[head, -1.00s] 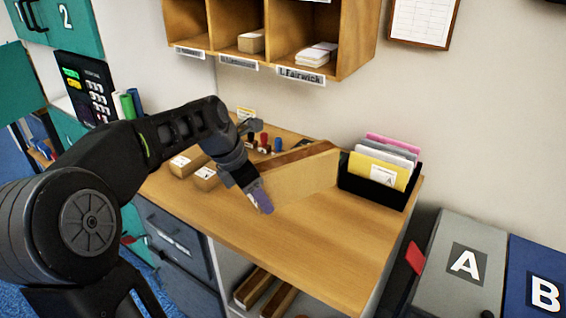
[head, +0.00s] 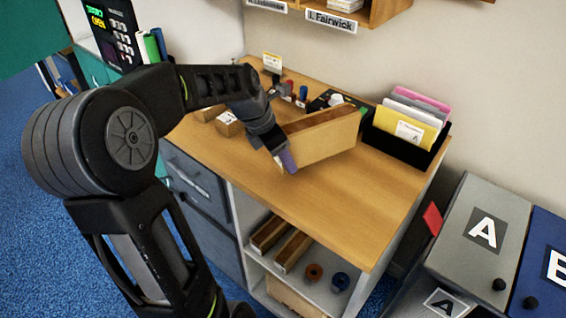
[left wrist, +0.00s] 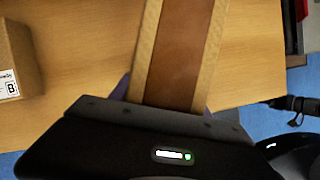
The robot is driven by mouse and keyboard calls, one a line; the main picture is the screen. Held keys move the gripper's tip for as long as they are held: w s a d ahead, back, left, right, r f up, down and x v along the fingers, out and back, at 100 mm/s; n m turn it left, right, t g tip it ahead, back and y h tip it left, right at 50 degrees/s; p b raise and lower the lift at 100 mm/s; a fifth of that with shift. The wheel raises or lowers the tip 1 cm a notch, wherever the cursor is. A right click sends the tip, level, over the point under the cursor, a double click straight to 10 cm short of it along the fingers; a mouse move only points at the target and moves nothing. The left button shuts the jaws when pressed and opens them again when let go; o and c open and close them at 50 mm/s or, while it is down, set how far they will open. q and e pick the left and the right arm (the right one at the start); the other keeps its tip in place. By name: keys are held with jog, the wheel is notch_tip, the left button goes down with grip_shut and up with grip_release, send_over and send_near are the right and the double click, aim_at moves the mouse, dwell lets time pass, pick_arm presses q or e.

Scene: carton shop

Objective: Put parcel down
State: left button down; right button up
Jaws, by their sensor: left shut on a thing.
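A tan cardboard parcel with a brown strip along its top (head: 322,140) is held by my left gripper (head: 285,158) at the parcel's left end, over the wooden table (head: 345,215). In the left wrist view the parcel (left wrist: 178,60) runs up from between the fingers, which are mostly hidden behind the black gripper body. I cannot tell whether the parcel's bottom touches the tabletop. My right gripper is in neither view.
Small labelled boxes (head: 229,122) and several stamps (head: 288,90) lie behind the left arm. A black file holder (head: 405,148) with folders stands at the back right. The front of the tabletop is clear. Bins A (head: 470,240) and B (head: 545,290) stand at the right.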

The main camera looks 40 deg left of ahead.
pick_arm(q)
jog(key=shift+f, duration=0.1)
jog(key=shift+f, duration=1.8)
jog(key=c, duration=0.5)
grip_release()
jog(key=v, duration=1.2)
